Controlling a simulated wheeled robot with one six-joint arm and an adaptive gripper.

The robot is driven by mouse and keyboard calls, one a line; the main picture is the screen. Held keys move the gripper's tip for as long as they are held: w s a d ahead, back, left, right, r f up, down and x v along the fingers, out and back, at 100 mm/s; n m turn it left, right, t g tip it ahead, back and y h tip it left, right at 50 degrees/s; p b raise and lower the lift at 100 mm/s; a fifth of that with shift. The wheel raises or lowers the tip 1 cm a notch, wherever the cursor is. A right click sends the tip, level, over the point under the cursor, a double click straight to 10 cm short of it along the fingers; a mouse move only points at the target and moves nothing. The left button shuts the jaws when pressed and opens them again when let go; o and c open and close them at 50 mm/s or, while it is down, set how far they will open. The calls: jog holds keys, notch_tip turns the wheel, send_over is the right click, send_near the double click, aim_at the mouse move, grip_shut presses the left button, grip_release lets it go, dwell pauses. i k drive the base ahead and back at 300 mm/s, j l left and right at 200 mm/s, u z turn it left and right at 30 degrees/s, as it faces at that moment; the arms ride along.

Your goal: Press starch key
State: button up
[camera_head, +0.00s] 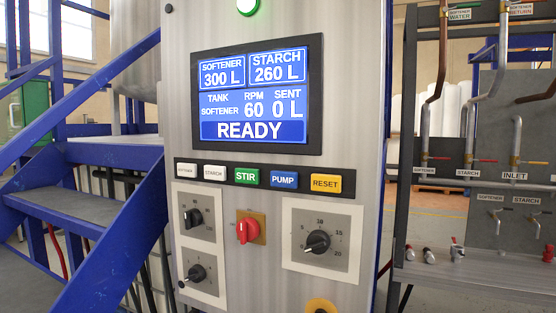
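The starch key (214,173) is a small white key labelled STARCH in a dark strip on the grey control panel (180,110). It sits between the white softener key (187,170) on its left and the green STIR key (246,176) on its right. The screen (257,95) above reads SOFTENER 300 L, STARCH 260 L, TANK SOFTENER, RPM 60, SENT 0 L and READY. My gripper is not in view, and nothing covers the starch key.
Blue PUMP (284,180) and yellow RESET (326,184) keys continue the row. Below are a red switch (248,229) and black dials (317,242). Blue stairs (75,205) stand at left; a pipe rack (500,190) stands at right. A green lamp (247,6) glows above.

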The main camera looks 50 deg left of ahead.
aim_at(211, 172)
jog(key=u, duration=1.65)
